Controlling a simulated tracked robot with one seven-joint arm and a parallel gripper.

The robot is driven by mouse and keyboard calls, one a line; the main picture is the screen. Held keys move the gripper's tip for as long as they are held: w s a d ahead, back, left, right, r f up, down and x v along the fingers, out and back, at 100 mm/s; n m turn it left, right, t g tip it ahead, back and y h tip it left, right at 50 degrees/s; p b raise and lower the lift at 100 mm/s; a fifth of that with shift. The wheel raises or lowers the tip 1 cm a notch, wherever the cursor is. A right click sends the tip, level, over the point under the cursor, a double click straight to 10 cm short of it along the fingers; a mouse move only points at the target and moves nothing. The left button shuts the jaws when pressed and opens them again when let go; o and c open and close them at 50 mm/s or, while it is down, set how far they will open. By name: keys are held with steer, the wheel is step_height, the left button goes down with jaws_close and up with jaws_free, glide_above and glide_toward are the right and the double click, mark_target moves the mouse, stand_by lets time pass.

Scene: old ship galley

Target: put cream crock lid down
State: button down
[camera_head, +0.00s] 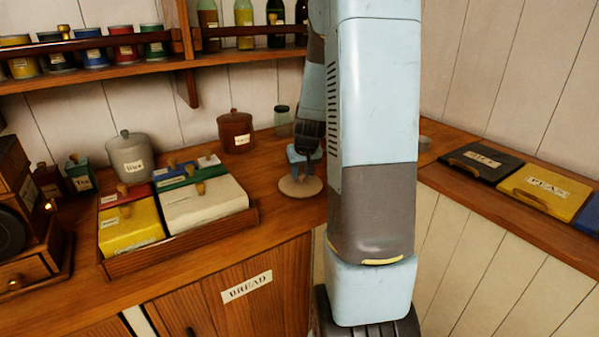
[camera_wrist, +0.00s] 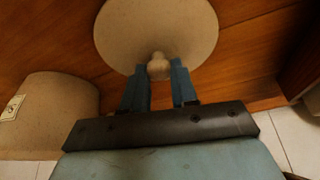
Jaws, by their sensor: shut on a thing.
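The cream crock lid (camera_head: 297,188) is a pale round disc. It is level at, or just above, the wooden counter near its front edge; I cannot tell if it touches. My gripper (camera_head: 303,168) points down over it. In the wrist view my gripper (camera_wrist: 161,72) is shut on the knob of the lid (camera_wrist: 155,25), one blue finger on each side. A cream crock (camera_wrist: 48,112) with a label shows at the left of the wrist view, apart from the lid. My arm hides part of the counter in the head view.
A wooden tray (camera_head: 185,243) of labelled, coloured boxes stands left of the lid. A brown lidded crock (camera_head: 235,132), a grey lidded crock (camera_head: 130,158) and a glass jar (camera_head: 282,115) stand behind. Black (camera_head: 480,162) and yellow (camera_head: 545,191) lidded bins are at the right.

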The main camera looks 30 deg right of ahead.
steer(key=c, duration=0.9)
jaws_free()
steer(key=shift+o, duration=0.2)
steer(key=v, duration=1.2)
steer(key=s+a+r+n, duration=0.1)
steer(key=s+a+r, duration=0.2)
steer(key=s+a, duration=0.3)
steer(key=s+a+r+t, duration=0.1)
steer(key=s+a+r, duration=0.2)
steer(key=s+a, duration=0.3)
steer(key=s+a+r+n+y, duration=0.1)
steer(key=s+a+r, duration=0.3)
steer(key=s, duration=0.5)
steer(key=shift+a+n, duration=0.3)
steer(key=shift+a, duration=0.7)
